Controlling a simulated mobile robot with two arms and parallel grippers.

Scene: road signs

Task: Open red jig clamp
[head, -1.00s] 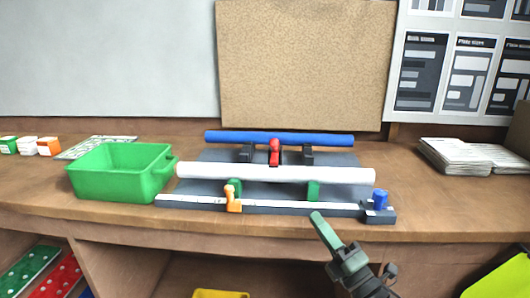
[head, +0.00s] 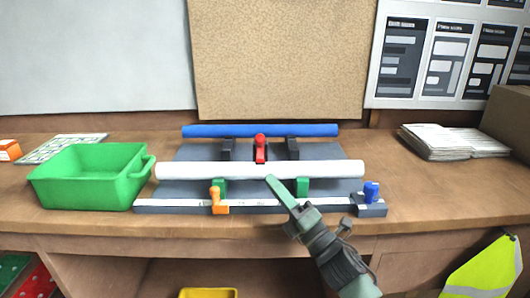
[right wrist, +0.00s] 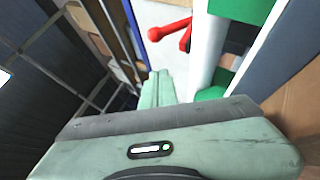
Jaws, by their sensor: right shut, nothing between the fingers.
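The red jig clamp (head: 260,148) stands at the middle of the grey jig, between the blue tube (head: 262,130) and the white tube (head: 258,170). Its red knob and lever also show in the right wrist view (right wrist: 168,30). My right gripper (head: 270,181) is shut and empty. In the head view its tip overlaps the lower edge of the white tube, in front of and a little right of the red clamp. Whether it touches the tube cannot be told. In the right wrist view its fingers (right wrist: 157,76) point toward the clamp. My left gripper is not in view.
Green supports (head: 302,187) hold the white tube. An orange clamp (head: 217,199) and a blue knob (head: 371,191) sit along the jig's front rail. A green bin (head: 85,180) stands left, papers (head: 455,141) lie right. Table between jig and papers is clear.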

